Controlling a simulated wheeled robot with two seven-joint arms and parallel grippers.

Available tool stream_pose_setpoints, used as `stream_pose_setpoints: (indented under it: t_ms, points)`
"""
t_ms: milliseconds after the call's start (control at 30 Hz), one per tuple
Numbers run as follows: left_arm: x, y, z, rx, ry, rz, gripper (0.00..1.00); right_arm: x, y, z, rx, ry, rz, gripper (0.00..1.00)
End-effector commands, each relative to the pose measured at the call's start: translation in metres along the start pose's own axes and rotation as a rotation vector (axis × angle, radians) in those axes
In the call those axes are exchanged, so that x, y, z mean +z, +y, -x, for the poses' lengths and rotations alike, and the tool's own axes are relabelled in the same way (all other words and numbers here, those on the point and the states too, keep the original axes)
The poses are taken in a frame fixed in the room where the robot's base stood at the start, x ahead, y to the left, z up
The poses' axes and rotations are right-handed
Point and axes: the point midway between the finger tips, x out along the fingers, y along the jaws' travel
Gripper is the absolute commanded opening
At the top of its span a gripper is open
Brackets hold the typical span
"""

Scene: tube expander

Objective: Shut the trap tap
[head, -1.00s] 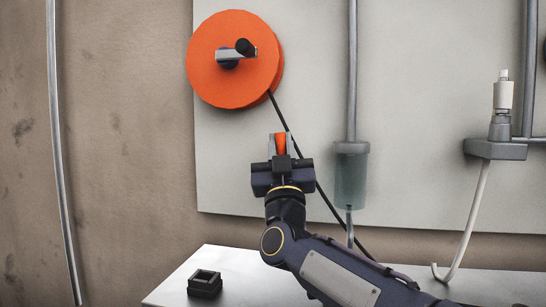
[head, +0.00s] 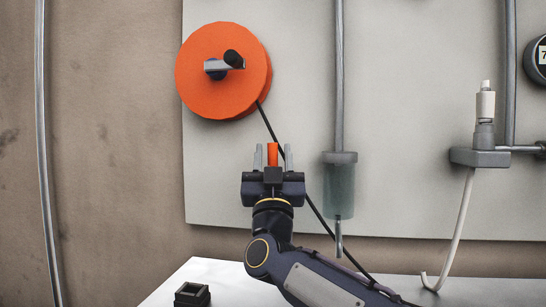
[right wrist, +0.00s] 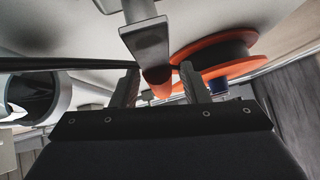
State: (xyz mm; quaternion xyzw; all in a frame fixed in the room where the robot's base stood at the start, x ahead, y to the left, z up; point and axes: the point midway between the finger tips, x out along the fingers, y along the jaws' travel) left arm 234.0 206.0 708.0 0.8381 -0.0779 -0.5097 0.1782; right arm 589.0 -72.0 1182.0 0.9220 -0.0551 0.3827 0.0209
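My right gripper (head: 273,158) is open in the head view, with an upright orange piece (head: 272,153) between its fingers and a gap on each side. In the right wrist view the fingers (right wrist: 158,88) stand apart around an orange tip (right wrist: 156,78) on a grey bar (right wrist: 147,40). This may be the tap's handle; its lower part is hidden behind my gripper. A translucent greenish trap cup (head: 339,190) hangs under a vertical grey pipe just right of the gripper, with a thin spout below. My left gripper is not in view.
An orange reel (head: 215,85) with a crank is on the pale panel (head: 410,100); a black line runs from it behind my gripper. At right are a grey bracket (head: 479,158), white hose and gauge.

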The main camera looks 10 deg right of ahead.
Motion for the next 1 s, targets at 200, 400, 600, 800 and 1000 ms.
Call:
stream_pose_setpoints:
  t_ms: [200, 400, 600, 800, 1000]
  points:
    - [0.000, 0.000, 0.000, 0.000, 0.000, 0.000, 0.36, -0.001, 0.000, 0.000, 0.000, 0.001, 0.000, 0.41]
    - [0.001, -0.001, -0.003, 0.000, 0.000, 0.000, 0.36, -0.001, 0.000, 0.019, -0.002, 0.001, 0.000, 0.41]
    - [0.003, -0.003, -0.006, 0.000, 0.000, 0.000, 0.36, 0.000, 0.000, 0.054, -0.002, 0.000, 0.000, 0.41]
    - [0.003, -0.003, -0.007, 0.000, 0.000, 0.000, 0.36, -0.001, 0.000, 0.075, -0.001, 0.001, -0.001, 0.41]
    - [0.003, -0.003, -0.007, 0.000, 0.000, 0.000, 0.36, -0.001, 0.000, 0.078, 0.000, 0.001, 0.000, 0.41]
